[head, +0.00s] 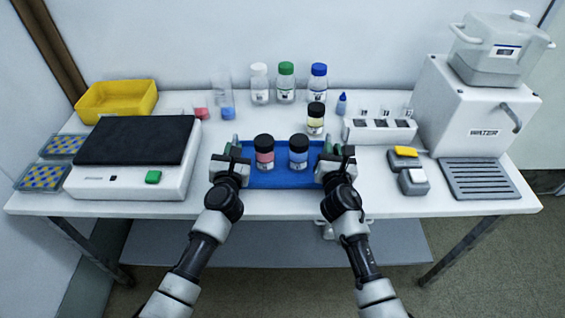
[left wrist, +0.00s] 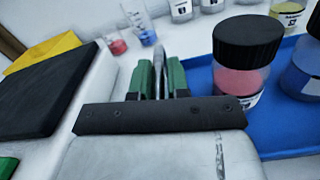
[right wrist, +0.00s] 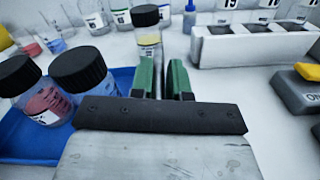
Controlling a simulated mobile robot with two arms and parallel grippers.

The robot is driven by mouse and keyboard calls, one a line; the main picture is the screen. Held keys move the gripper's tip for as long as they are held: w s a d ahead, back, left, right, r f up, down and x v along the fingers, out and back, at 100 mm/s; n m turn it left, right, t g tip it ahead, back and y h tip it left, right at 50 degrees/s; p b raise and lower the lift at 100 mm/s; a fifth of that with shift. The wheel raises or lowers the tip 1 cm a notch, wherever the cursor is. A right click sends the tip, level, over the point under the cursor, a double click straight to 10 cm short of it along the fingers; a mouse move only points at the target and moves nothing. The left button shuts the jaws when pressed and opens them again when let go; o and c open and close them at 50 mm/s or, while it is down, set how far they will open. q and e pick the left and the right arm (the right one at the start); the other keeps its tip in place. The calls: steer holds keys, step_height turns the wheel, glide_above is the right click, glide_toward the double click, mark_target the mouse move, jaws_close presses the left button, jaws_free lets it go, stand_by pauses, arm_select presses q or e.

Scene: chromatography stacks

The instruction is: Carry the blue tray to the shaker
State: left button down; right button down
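The blue tray (head: 275,181) lies at the middle front of the bench. A black-capped bottle with red contents (head: 264,157) and one with blue contents (head: 298,158) stand in it. The shaker, a white box with a flat black top (head: 138,140) and green button, is to the left. My left gripper (head: 234,147) is at the tray's left end, my right gripper (head: 331,150) at its right end.
A yellow bin (head: 117,98) and patterned plates (head: 42,177) are by the shaker. Several bottles stand behind the tray, including a yellow one (head: 316,122). A white rack (head: 380,132), grey blocks (head: 413,181) and a large white machine (head: 480,115) are to the right.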

arm_select(q)
steer(key=shift+r, duration=0.15)
arm_select(e)
steer(key=shift+r, duration=0.15)
